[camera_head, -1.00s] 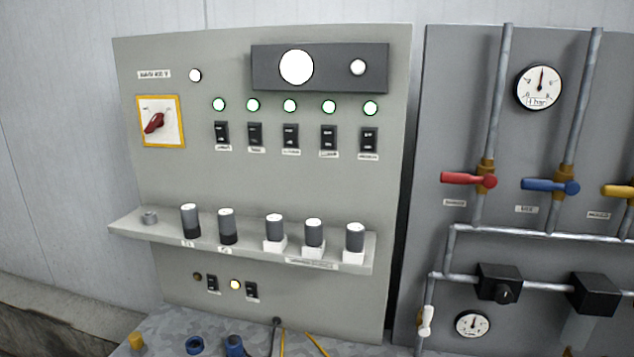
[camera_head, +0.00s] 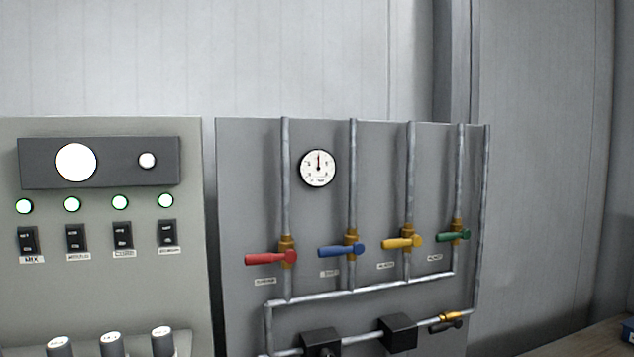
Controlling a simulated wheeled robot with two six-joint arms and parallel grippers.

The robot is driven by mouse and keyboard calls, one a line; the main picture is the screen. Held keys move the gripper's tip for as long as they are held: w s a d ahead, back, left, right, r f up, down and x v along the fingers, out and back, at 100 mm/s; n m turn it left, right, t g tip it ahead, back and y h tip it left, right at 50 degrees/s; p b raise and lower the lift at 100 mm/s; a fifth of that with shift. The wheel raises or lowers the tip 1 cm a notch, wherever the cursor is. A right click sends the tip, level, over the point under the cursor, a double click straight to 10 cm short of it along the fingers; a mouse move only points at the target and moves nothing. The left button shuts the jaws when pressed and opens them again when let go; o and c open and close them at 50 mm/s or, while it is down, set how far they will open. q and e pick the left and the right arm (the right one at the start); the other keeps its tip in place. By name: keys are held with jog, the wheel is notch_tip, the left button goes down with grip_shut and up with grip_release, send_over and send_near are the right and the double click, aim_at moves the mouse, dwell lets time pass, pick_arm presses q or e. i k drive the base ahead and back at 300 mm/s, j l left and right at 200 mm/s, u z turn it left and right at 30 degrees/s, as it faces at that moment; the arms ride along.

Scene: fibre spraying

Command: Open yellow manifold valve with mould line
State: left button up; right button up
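The yellow manifold valve (camera_head: 403,242) sits on the third vertical pipe of the grey manifold panel (camera_head: 250,180). Its handle lies level, pointing left, across the pipe. A small label is below it, too small to read surely. The red valve (camera_head: 271,258) and blue valve (camera_head: 341,250) are to its left, and the green valve (camera_head: 453,236) is to its right; their handles also lie level. Neither of my grippers shows in the head view.
A round gauge (camera_head: 318,168) is at the upper part of the panel. A control cabinet (camera_head: 110,260) with lit lamps and switches stands to the left. Black boxes (camera_head: 398,334) and a small yellow fitting (camera_head: 447,318) are on the lower pipes. A wooden surface (camera_head: 600,340) is at lower right.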

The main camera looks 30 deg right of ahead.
aim_at(415, 240)
jog(key=z, duration=1.25)
